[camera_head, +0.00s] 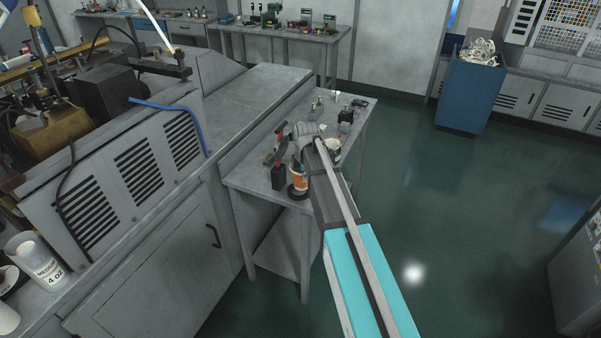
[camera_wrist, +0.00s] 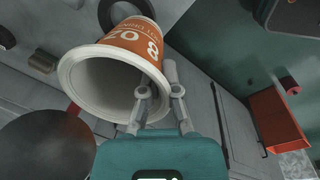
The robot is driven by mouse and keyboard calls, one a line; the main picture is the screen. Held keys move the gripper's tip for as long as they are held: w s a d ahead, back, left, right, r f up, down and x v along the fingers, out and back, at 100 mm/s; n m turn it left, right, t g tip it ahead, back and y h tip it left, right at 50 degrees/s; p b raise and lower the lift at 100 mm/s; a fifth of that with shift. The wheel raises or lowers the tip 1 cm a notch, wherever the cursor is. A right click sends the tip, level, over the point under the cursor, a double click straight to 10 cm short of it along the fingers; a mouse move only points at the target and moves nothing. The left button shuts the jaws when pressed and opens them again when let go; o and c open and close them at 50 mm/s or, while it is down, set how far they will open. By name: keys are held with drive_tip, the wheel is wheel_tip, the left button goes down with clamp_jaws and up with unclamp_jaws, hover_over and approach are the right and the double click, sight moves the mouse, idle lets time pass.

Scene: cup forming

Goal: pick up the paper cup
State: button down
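The paper cup (camera_head: 298,178) is orange and white and stands near the front edge of the small grey table (camera_head: 249,182). In the wrist view the cup (camera_wrist: 128,42) fills the upper middle, its open white mouth facing the camera and its printed "8 OZ" side to the right. My gripper (camera_wrist: 158,85) is at the right side of the rim. One finger overlaps the rim and the other is just outside the cup. The fingers look slightly apart; whether they press on the wall cannot be told. In the head view my arm hides the fingers.
A black ring (camera_head: 297,192) lies at the cup's foot. A red and black tool (camera_head: 280,172) stands close to its left. A large grey machine borders the table on the left; open floor is right.

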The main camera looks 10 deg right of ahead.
drive_tip(key=s+d+r+p, duration=0.1)
drive_tip(key=s+r+p, duration=0.4)
drive_tip(key=s, duration=0.5)
drive_tip(key=shift+s+r, duration=0.25)
drive_tip(key=shift+r, duration=0.2)
drive_tip(key=shift+f+b, duration=0.9)
drive_tip(key=shift+b, duration=0.05)
drive_tip(key=shift+a, duration=0.1)
